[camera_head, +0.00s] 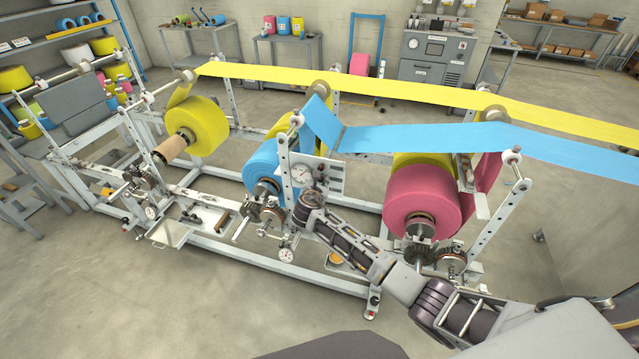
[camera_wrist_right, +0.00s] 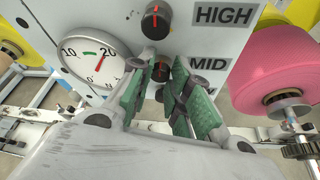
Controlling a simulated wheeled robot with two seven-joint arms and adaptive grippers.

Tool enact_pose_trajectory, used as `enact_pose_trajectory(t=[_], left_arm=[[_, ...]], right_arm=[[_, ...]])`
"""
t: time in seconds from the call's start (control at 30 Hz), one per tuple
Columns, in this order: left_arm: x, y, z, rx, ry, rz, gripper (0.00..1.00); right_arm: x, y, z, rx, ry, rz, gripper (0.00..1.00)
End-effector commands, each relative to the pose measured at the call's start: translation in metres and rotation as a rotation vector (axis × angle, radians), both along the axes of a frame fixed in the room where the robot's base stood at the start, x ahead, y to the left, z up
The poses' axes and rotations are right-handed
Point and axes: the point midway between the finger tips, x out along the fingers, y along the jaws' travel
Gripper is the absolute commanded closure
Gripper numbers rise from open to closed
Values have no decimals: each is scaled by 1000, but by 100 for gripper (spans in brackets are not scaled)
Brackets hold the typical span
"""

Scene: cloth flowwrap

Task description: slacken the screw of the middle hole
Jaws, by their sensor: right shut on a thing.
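A pale upright panel (camera_wrist_right: 215,45) faces me in the right wrist view, with dark knobs in a column beside the labels HIGH (camera_wrist_right: 225,14) and MID (camera_wrist_right: 210,62). The upper knob (camera_wrist_right: 156,20) has a red mark and is free. My right gripper (camera_wrist_right: 161,80) has its green pads on either side of the middle knob (camera_wrist_right: 161,68), beside MID, and is shut on it. In the head view my right gripper (camera_head: 310,198) is at the panel (camera_head: 331,177). My left gripper is not in view.
A round gauge (camera_wrist_right: 92,52) left of the knobs has its red needle near 20, right of the green band. A pink roll (camera_head: 423,200) stands right of my right arm, a blue roll (camera_head: 263,167) to its left. Blue film (camera_head: 420,138) runs above.

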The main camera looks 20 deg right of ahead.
Motion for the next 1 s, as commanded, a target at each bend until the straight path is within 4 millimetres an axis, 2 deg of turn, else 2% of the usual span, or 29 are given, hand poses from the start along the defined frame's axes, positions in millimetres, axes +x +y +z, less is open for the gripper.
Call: enact_pose_trajectory(t=[0.07, 0.1, 0.17, 0.67, 1.0], left_arm=[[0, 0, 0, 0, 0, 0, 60], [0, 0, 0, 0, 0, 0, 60], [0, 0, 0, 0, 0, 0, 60], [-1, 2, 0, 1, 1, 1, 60], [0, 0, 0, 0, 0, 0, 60]], right_arm=[[-1, 0, -2, 0, 2, 0, 100], [-1, 0, -2, 1, 2, 0, 77], [-1, 0, -2, 1, 2, 0, 72], [-4, 2, 1, 1, -1, 1, 72], [-24, 12, 9, 1, 0, 2, 72]])
